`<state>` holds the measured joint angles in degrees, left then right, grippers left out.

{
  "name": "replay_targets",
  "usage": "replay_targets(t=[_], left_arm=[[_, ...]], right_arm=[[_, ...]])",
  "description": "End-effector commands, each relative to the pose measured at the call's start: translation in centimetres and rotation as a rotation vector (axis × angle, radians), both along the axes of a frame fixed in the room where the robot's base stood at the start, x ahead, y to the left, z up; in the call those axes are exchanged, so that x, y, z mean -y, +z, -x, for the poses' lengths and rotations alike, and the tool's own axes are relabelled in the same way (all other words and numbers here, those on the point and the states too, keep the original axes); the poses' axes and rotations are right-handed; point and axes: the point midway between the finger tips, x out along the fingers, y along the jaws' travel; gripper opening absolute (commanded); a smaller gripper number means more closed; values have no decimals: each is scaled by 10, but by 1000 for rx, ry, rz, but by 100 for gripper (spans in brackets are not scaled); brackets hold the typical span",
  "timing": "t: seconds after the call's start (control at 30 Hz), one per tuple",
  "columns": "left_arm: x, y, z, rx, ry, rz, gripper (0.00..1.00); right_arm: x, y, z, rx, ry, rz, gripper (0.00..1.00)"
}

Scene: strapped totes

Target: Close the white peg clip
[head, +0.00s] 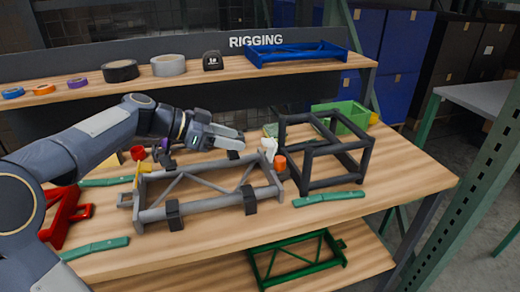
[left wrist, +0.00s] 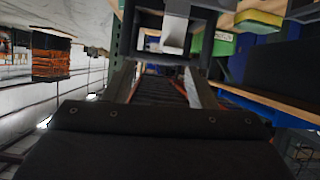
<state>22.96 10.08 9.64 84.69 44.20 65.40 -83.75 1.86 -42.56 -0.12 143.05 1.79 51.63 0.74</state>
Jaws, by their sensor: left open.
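The white peg clip (head: 268,146) is a small pale piece standing at the far right corner of the grey truss frame (head: 205,190), beside the black cube frame (head: 357,178). A white piece (left wrist: 173,37) that looks like the clip shows at the top of the left wrist view, beyond the fingers. My left gripper (head: 238,139) is over the back of the truss, just left of the clip and apart from it. In the left wrist view its two fingers (left wrist: 158,85) are spread with nothing between them. I cannot tell the clip's lever position. My right gripper is not in view.
An orange cap (head: 281,163) sits just below the clip. A green bin (head: 350,117) stands behind the cube frame. Green bars (head: 328,199) and a red frame (head: 64,217) lie on the bench. A shelf with tape rolls (head: 168,65) runs behind. The bench's right end is clear.

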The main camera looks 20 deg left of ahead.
Motion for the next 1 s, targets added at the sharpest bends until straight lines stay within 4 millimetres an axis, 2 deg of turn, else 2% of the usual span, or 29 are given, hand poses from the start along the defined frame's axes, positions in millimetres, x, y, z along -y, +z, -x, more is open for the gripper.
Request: replay_targets(t=[0.03, 0.17, 0.6, 0.77, 1.0], left_arm=[[-5, -6, -11, 38, -13, 7, 51], [-6, -5, -22, 90, -33, 11, 51], [42, -28, -54, 90, -34, 10, 51], [51, -32, -59, 90, -33, 9, 51], [51, -33, -60, 90, -32, 9, 51]], right_arm=[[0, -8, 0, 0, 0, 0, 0], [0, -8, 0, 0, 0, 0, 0], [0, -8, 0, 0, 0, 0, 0], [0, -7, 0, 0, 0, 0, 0], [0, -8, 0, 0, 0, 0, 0]])
